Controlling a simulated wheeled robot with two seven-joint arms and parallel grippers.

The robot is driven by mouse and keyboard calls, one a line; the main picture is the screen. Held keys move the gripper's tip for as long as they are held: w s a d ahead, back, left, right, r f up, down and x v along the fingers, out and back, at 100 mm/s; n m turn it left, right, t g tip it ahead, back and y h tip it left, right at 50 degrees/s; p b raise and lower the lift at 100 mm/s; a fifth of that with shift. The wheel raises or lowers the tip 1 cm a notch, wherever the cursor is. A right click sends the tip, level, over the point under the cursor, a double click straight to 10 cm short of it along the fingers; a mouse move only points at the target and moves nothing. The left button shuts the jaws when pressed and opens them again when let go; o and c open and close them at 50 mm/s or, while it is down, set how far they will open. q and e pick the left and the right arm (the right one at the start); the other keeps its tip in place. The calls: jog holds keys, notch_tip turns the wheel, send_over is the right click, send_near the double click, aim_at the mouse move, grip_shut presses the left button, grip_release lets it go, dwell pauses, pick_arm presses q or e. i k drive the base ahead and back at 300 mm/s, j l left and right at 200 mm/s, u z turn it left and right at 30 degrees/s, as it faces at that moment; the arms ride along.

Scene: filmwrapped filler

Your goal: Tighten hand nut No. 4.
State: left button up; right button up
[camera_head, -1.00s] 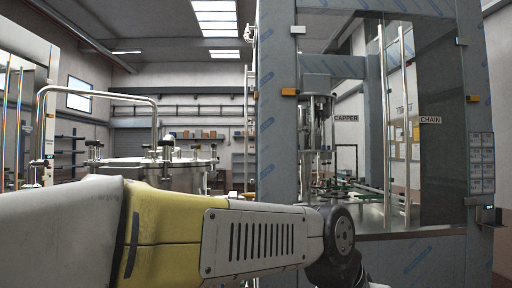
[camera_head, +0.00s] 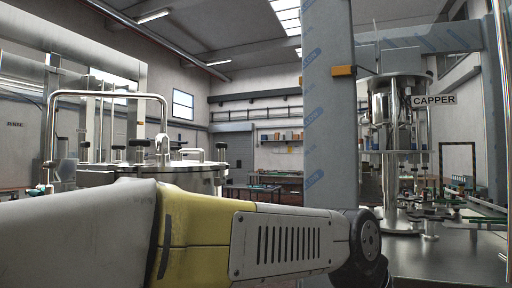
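A steel vessel (camera_head: 185,177) with a round lid stands at the left in the head view, partly hidden behind my arm. A bent steel pipe (camera_head: 108,94) rises over the lid. My yellow and grey arm crosses the lower picture from the left. Neither gripper shows in the view.
A grey column in blue-printed film (camera_head: 327,100) stands right of centre. Behind it is the machine labelled CAPPER (camera_head: 434,100), with a steel table (camera_head: 450,258). A low table (camera_head: 252,191) stands farther back. Some open floor lies between the vessel and the column.

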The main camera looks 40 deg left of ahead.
aim_at(222, 146)
jog(key=i+u, duration=0.25)
jog(key=u, duration=0.2)
jog(key=i+u, duration=0.25)
jog(key=u, duration=0.2)
jog(key=i+l+u, duration=0.2)
jog(key=u, duration=0.25)
jog(key=i+l+u, duration=0.2)
jog(key=u, duration=0.25)
